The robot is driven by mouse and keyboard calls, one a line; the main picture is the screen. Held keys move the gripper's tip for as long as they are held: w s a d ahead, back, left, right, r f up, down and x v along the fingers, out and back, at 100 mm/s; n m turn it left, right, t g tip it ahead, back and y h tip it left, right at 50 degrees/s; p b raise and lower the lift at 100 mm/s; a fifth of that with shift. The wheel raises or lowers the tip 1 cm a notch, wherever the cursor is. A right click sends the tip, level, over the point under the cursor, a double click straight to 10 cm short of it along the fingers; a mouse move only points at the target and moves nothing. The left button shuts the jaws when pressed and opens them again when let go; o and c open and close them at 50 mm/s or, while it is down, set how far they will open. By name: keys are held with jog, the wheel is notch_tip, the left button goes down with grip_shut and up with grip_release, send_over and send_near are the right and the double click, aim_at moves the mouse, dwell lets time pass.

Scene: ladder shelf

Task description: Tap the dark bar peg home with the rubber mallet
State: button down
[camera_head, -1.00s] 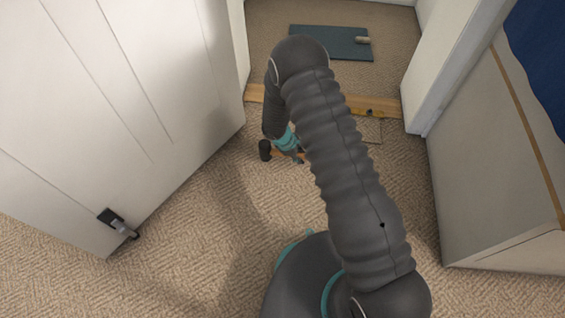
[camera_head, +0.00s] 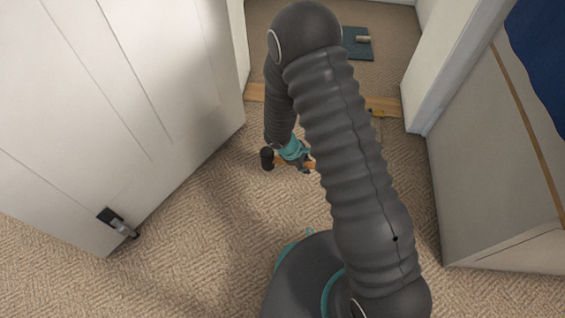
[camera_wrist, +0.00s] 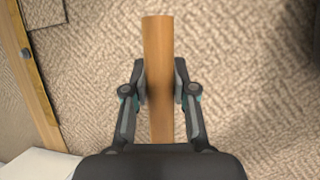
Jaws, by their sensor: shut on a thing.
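My gripper (camera_wrist: 160,85) is shut on the wooden handle (camera_wrist: 158,45) of the rubber mallet, with a finger on each side of it. In the head view the mallet's black head (camera_head: 267,159) sticks out to the left of my gripper (camera_head: 304,163), and a short piece of orange-brown handle shows to the right. The mallet's head is outside the wrist view. My arm covers part of the doorway in the head view. I cannot make out the dark bar peg for certain in either view.
A white door (camera_head: 120,110) stands open on the left. A wooden threshold strip (camera_head: 383,105) crosses the doorway. A dark teal board (camera_head: 357,52) with a pale cylinder (camera_head: 363,39) on it lies beyond. A pale cabinet (camera_head: 490,170) stands on the right. Carpet between is clear.

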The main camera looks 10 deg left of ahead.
jog(key=s+d+r, duration=0.2)
jog(key=s+r, duration=0.3)
jog(key=s, duration=0.1)
jog(key=shift+s+r+b, duration=0.25)
jog(key=shift+s+b, duration=0.05)
jog(key=shift+a, duration=0.1)
